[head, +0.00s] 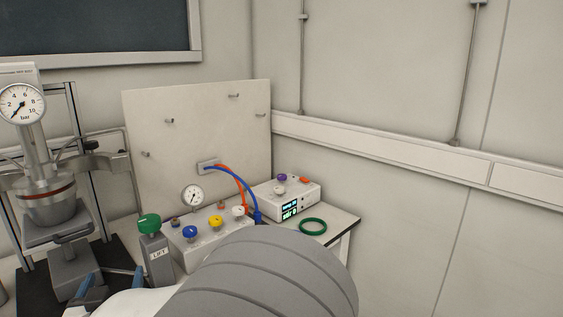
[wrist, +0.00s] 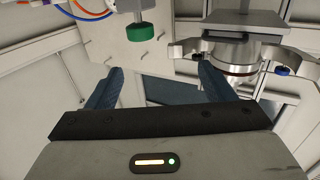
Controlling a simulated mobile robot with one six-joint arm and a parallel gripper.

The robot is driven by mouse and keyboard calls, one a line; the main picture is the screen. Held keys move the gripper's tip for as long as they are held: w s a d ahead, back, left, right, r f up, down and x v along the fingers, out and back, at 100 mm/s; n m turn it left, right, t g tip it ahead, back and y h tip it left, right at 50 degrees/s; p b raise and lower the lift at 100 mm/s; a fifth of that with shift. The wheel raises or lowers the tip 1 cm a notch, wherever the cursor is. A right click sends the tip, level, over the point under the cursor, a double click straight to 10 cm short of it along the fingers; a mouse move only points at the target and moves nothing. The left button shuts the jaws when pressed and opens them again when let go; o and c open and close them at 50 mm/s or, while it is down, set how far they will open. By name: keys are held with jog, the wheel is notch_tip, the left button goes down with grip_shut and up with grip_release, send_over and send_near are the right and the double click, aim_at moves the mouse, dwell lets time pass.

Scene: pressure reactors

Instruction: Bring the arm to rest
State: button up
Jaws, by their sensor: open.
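My arm shows as a large grey ribbed sleeve at the bottom middle of the head view. In the wrist view my gripper (wrist: 158,88) is open, with two dark blue fingers set wide apart and nothing between them. The head view shows blue finger parts (head: 112,284) at the lower left, near the reactor stand. The wrist picture appears upside down; the green knob (wrist: 139,32) and the reactor vessel (wrist: 240,52) lie beyond the fingers. I see no contact between the fingers and either of them.
The pressure reactor (head: 48,200) with its gauge (head: 22,103) stands at the left. Beside it are the green LIFT knob (head: 149,224), a valve box (head: 206,240) and a display box (head: 296,203). A green ring (head: 313,226) lies on the table (head: 345,222). The right side is open to the wall.

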jog(key=w+d+r+g+y+p, duration=0.15)
jog(key=w+d+r+g, duration=0.25)
jog(key=w+d, duration=0.45)
jog(key=d+g+p, duration=0.3)
jog(key=d, duration=1)
jog(key=s+d+m+g+h+p, duration=0.1)
jog(key=s+d+g+h, duration=0.1)
jog(key=s+d, duration=0.4)
jog(key=s+d+f+m+g+h+p, duration=0.1)
jog(key=s+d+g+h, duration=0.1)
jog(key=s+d, duration=0.4)
jog(key=s+d+f+m+g+h+p, duration=0.1)
jog(key=s+d, duration=0.5)
jog(key=d, duration=0.8)
jog(key=g+h, duration=0.1)
jog(key=g, duration=0.1)
jog(key=shift+d+f+g+h, duration=0.2)
jog(key=shift+d+g+h, duration=0.1)
jog(key=shift+h, duration=0.05)
